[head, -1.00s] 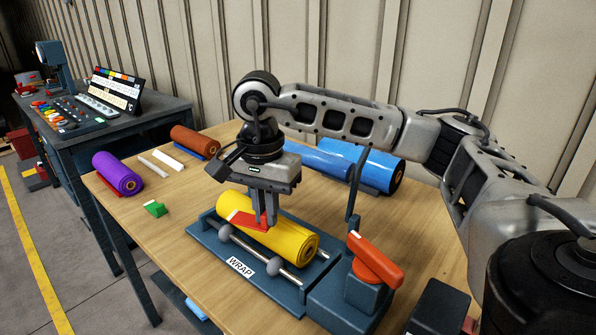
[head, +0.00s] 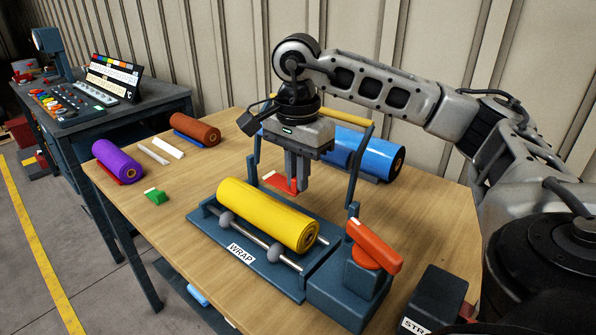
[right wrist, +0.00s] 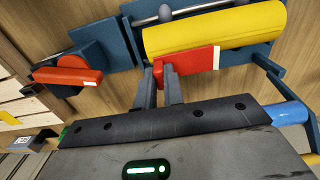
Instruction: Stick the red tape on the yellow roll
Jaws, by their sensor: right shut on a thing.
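The yellow roll (head: 265,212) lies on the rollers of the blue "WRAP" stand. My right gripper (head: 297,188) is shut on the red tape (head: 281,183), a flat red strip with a white end. It holds the tape behind the roll in the head view, apart from it as far as I can tell. In the right wrist view the red tape (right wrist: 190,62) sticks out from between my right fingers (right wrist: 160,82), just beside the yellow roll (right wrist: 215,28). My left gripper does not show.
The WRAP stand (head: 217,235) has an upright frame with a yellow bar (head: 345,115) behind my gripper, and a red-orange handle (head: 374,245) at right. A blue roll (head: 370,155) lies behind. Purple (head: 118,161) and brown (head: 196,129) rolls and a green piece (head: 154,197) are at left.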

